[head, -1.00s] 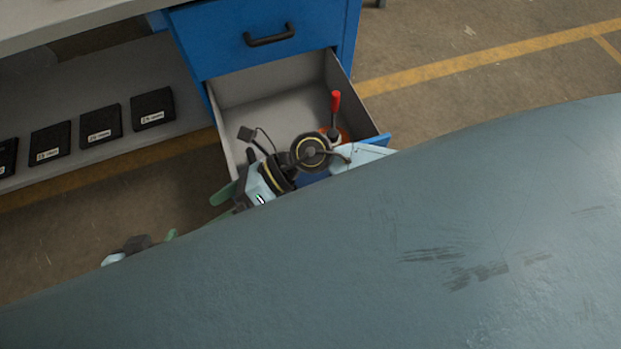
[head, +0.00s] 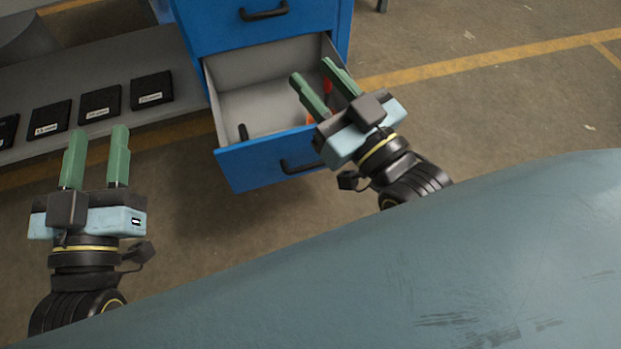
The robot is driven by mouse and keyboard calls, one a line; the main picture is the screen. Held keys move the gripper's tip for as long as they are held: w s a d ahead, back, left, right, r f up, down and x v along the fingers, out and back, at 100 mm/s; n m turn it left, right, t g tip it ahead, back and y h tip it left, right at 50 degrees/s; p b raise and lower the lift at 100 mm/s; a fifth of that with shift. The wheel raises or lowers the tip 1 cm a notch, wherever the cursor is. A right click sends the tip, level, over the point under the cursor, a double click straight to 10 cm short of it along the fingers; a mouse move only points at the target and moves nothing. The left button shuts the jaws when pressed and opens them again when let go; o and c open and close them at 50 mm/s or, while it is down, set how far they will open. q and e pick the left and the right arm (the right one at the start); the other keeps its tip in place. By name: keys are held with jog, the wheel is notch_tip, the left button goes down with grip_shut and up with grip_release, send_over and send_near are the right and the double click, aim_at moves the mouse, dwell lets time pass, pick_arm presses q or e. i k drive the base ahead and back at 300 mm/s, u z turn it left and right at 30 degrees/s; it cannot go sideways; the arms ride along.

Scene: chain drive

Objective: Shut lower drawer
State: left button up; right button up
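The lower drawer (head: 246,163) of the blue cabinet is pulled out, with its blue front, black handle and grey inside showing. A red-handled tool (head: 327,87) is in it, partly hidden behind my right gripper. A small dark item (head: 243,132) shows at the drawer's front left. My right gripper (head: 325,82) is open, its green fingers apart, and appears over the drawer's right side in the head view; I cannot tell whether it touches the drawer. My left gripper (head: 98,137) is open and empty, to the left of the drawer.
The upper drawer (head: 225,22) of the cabinet looks shut. A grey shelf (head: 60,85) to the left carries several black labelled boxes (head: 100,103). Concrete floor with yellow lines lies to the right and in front. My large grey body part covers the bottom right.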

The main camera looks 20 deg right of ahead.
aim_at(250, 87)
jog(key=k, duration=0.8)
jog(key=z, duration=0.7)
jog(key=i, duration=1.35)
jog(key=u, duration=0.6)
